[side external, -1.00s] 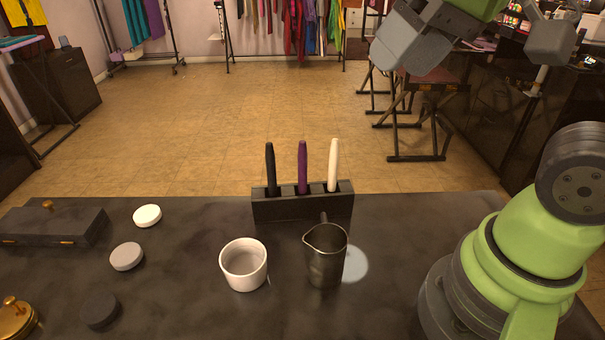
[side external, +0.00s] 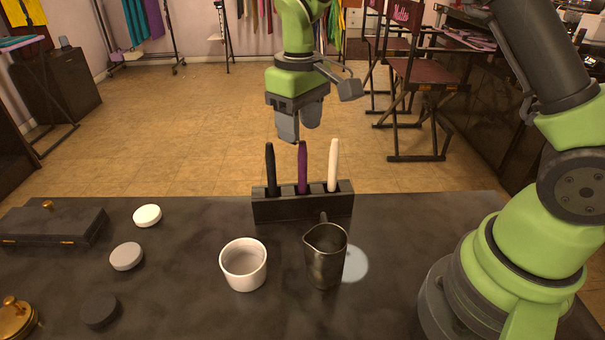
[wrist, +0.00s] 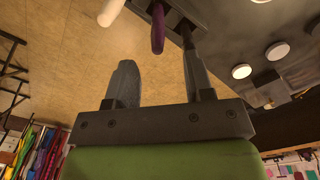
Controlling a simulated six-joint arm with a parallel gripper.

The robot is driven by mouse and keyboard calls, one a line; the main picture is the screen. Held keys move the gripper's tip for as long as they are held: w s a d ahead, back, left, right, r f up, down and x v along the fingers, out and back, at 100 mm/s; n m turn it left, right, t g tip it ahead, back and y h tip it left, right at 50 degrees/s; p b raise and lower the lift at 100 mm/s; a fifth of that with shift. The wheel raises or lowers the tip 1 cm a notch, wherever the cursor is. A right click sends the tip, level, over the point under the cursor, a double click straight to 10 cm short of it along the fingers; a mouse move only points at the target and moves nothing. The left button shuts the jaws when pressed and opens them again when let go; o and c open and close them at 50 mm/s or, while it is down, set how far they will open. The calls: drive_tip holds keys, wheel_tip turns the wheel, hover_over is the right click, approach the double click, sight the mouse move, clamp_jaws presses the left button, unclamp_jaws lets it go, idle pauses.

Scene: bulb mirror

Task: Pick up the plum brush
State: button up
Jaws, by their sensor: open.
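The plum brush (side external: 302,168) stands upright in the middle slot of a dark holder (side external: 302,208), between a black brush (side external: 270,168) and a cream brush (side external: 333,166). My gripper (side external: 300,132) is open and empty, pointing down just above and apparently behind the brushes. In the wrist view the plum brush (wrist: 158,28) shows ahead of the gap between the open fingers (wrist: 160,75). The cream brush (wrist: 110,10) is left of it, and the black brush (wrist: 187,38) is partly hidden by the right finger.
On the dark table, a white cup (side external: 244,275) and a metal pitcher (side external: 324,265) stand in front of the holder. Several round discs, such as a white one (side external: 147,215), and a dark box (side external: 52,225) lie at the left. Space above the brushes is clear.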

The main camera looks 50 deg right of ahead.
sight(303, 140)
drive_tip(key=shift+s+d+f, duration=0.1)
drive_tip(key=shift+s+f, duration=0.05)
drive_tip(key=shift+f, duration=1.45)
drive_tip(key=shift+s+d+f, duration=0.1)
drive_tip(key=shift+f, duration=1.45)
clamp_jaws()
